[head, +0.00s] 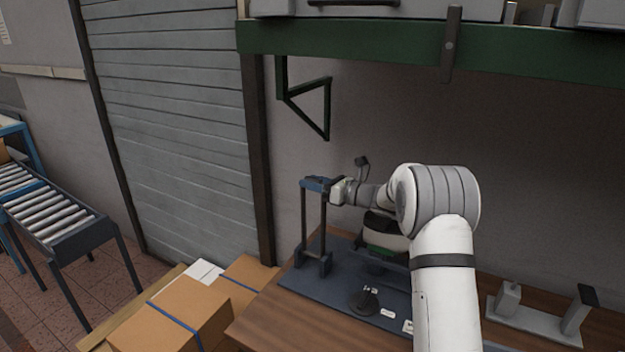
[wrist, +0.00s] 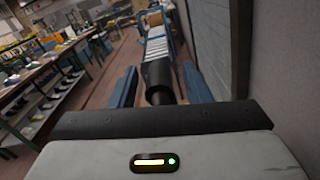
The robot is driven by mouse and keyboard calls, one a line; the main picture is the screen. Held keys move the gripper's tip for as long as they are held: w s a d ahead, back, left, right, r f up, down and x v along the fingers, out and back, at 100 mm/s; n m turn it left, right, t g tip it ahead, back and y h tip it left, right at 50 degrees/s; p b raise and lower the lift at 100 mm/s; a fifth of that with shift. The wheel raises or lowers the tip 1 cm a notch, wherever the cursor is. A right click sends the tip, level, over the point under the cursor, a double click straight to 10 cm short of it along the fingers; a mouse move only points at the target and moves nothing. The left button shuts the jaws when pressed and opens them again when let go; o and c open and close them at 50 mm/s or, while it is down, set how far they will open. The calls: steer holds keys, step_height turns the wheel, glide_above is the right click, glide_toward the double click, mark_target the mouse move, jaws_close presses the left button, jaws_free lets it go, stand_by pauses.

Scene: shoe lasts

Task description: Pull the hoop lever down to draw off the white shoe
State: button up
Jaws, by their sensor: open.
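The hoop lever (head: 324,225) stands upright at the left of the dark blue mat, two dark posts on a base. My gripper (head: 317,184) is at the top of the hoop, its blue fingers level with the crossbar. In the wrist view my gripper (wrist: 159,78) is open, with a black cylinder (wrist: 157,80), apparently the lever's grip, between the two fingers. Gaps show on both sides of it. The white shoe (head: 378,236) is behind my arm, dark on top with green below it; my arm hides much of it.
The mat (head: 310,283) lies on a wooden bench (head: 262,325) with a dark round-based piece (head: 365,302) and small labels. A grey stand (head: 535,318) is at the right. A green shelf (head: 400,45) hangs above. Cardboard boxes (head: 175,320) and a roller conveyor (head: 55,215) are left.

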steer(key=shift+w+a, duration=0.15)
steer(key=shift+a, duration=0.1)
jaws_close()
stand_by(0.3)
